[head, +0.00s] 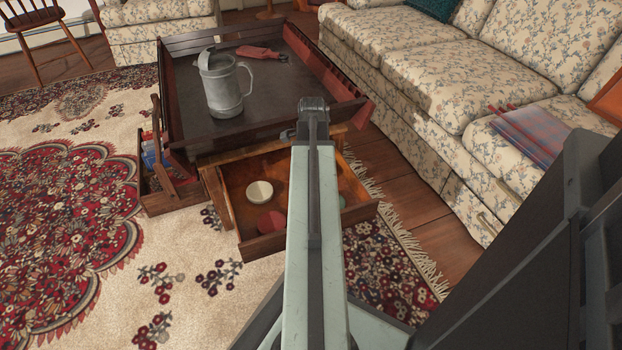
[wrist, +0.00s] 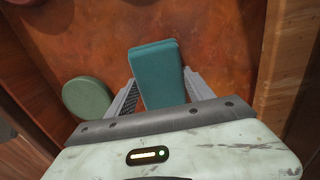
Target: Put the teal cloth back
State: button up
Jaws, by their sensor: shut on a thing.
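The teal cloth (wrist: 155,62), a folded flat block, is between the two fingers of my gripper (wrist: 158,76) in the wrist view. My gripper is shut on it. The reddish-brown floor of a drawer lies behind the cloth, with wooden walls at both sides. I cannot tell whether the cloth touches that floor. In the head view an open wooden drawer (head: 241,208) sticks out from under the low table. My arm crosses over this drawer and hides its middle; the cloth and my fingers do not show there.
A green round thing (wrist: 88,101) lies left of the cloth in the drawer. A white round thing (head: 259,192) and a red one (head: 271,221) lie in the drawer too. A metal tankard (head: 223,88) and red cloth-like thing (head: 259,52) are on the tabletop. A sofa (head: 420,85) stands right.

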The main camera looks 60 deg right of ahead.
jog(key=shift+f, duration=0.25)
jog(key=o, duration=1.2)
jog(key=shift+r, duration=0.1)
notch_tip(320, 180, up, 12)
jog(key=p, duration=1.2)
jog(key=shift+r+p, duration=0.25)
jog(key=shift+p, duration=0.05)
jog(key=shift+f, duration=0.1)
